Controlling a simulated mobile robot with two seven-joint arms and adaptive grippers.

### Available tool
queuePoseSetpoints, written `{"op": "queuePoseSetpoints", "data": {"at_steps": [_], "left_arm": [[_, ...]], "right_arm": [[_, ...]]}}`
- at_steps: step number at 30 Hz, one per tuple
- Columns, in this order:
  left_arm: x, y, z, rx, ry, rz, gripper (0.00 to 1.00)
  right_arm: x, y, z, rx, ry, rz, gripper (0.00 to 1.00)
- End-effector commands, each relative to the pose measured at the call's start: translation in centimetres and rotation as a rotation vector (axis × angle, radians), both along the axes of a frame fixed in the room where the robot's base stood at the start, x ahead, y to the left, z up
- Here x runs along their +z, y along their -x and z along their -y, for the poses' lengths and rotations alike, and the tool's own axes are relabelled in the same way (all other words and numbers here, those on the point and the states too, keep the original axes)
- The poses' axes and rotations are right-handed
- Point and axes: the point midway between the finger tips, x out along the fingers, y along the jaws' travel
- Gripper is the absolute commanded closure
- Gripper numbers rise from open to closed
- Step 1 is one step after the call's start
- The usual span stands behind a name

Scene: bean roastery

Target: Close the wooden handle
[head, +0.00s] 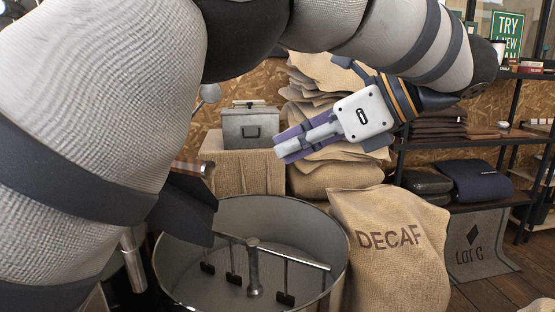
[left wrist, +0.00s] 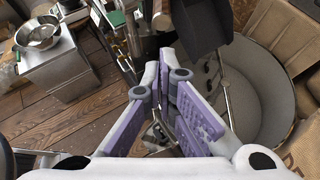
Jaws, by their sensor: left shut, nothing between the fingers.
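The wooden handle (head: 192,168) is a short brown cylinder with a pale metal end, above the dark chute (head: 185,208) at the left of the cooling bin; my arm hides part of its surroundings. In the left wrist view the wooden handle (left wrist: 161,16) shows near the top, beside the chute. My left gripper (head: 279,150) is shut and empty, its purple-padded fingers pointing left. It is held in the air to the right of the handle and apart from it. The left gripper's fingers (left wrist: 168,65) fill the middle of the wrist view. My right gripper is not in view.
The round metal cooling bin (head: 338,235) with stirring arms lies below. A DECAF sack (head: 390,265) stands to its right. A grey metal box (head: 250,128) and stacked sacks stand behind. In the wrist view, a metal cabinet (left wrist: 62,70) with a bowl (left wrist: 38,35) stands at left.

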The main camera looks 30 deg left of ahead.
Motion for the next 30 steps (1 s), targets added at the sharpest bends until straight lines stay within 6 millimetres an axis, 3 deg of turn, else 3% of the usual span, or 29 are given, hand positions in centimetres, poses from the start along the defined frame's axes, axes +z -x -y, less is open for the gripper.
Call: {"op": "queuePoseSetpoints", "data": {"at_steps": [13, 18, 23, 30], "left_arm": [[-4.3, 1.2, -8.0, -0.002, 0.001, 0.001, 1.0], [-4.3, 1.5, -10.7, -0.001, 0.0, 0.004, 1.0], [-4.4, 1.6, -11.9, -0.003, 0.0, 0.001, 1.0], [-4.5, 1.5, -12.0, -0.003, -0.001, -0.001, 1.0]], "right_arm": [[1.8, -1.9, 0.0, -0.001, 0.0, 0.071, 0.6], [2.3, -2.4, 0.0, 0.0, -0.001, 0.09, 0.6], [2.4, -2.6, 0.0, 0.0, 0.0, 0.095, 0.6], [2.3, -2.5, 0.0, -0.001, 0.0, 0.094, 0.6]]}}
